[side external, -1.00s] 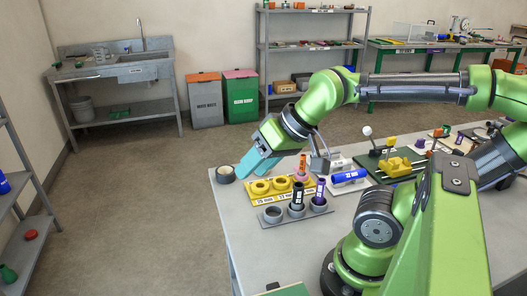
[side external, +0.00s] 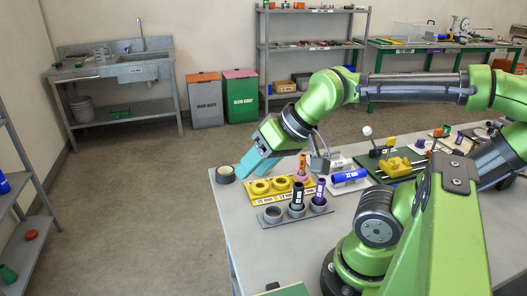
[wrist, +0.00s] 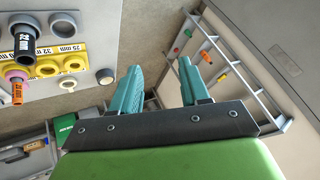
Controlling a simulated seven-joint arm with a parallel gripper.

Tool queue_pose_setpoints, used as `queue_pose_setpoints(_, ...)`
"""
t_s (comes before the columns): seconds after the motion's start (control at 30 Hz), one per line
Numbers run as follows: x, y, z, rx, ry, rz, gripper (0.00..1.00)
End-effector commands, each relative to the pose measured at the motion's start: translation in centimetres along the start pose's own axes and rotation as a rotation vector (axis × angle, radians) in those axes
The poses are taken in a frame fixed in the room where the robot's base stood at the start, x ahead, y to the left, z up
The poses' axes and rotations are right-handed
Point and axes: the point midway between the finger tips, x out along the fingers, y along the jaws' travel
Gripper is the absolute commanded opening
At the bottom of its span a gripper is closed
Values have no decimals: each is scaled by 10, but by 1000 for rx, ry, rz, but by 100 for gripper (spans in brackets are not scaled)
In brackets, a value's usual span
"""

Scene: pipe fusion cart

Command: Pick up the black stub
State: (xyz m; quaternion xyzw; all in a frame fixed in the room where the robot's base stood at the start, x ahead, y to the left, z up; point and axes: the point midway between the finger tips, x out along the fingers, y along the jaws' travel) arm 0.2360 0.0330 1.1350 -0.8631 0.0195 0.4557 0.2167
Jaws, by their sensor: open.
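The black stub (side external: 297,195), with a white label, stands upright in the middle ring of a grey three-ring holder (side external: 271,217) on the table. It also shows at the upper left of the wrist view (wrist: 24,43), in a grey ring. My gripper (side external: 250,165) is open above the table's far left corner, up and left of the stub and apart from it. In the wrist view its teal fingers (wrist: 160,68) are spread with nothing between them.
A yellow block (side external: 270,188) with rings and size labels stands just behind the holder. A blue pipe (side external: 349,177) and a pink-and-orange piece (side external: 302,172) are close by. A roll (side external: 225,174) sits at the table corner.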

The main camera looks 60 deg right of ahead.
Motion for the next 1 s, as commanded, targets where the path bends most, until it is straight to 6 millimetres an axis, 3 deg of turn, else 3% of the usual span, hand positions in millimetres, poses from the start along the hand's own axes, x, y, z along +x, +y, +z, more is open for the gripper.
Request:
queue_pose_setpoints(0.27, 0, 0, 0, 0, 0, 0, 47)
queue_pose_setpoints(0.4, 0, 0, 0, 0, 0, 0, 63)
queue_pose_setpoints(0.67, 0, 2, -1, 7, 2, 5, 63)
queue_pose_setpoints(0.77, 7, 18, -8, 64, -13, 50, 63)
queue_pose_setpoints(0.83, 13, 40, -20, 116, -37, 117, 63)
queue_pose_setpoints(1.0, 16, 124, -43, -15, -250, 297, 63)
